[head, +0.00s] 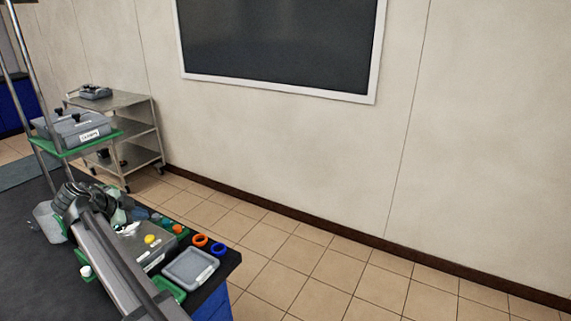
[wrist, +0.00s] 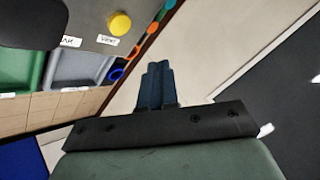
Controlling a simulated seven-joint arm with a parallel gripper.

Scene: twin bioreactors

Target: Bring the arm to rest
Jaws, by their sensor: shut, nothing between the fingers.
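My arm (head: 112,252) reaches over the dark bench in the lower left of the head view. In the wrist view the two dark blue fingers of my gripper (wrist: 155,88) are together, with nothing held between them. They point toward the pale wall and appear apart from the bench items. In the head view I cannot make out the fingertips among the arm and the bench clutter.
A grey box with a yellow knob (head: 150,239), a grey tray (head: 190,281), an orange ring (head: 199,240) and a blue ring (head: 218,249) crowd the bench's right end. A grey unit (head: 75,130) sits on a green shelf. A steel cart (head: 140,127) stands behind. The tiled floor at right is clear.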

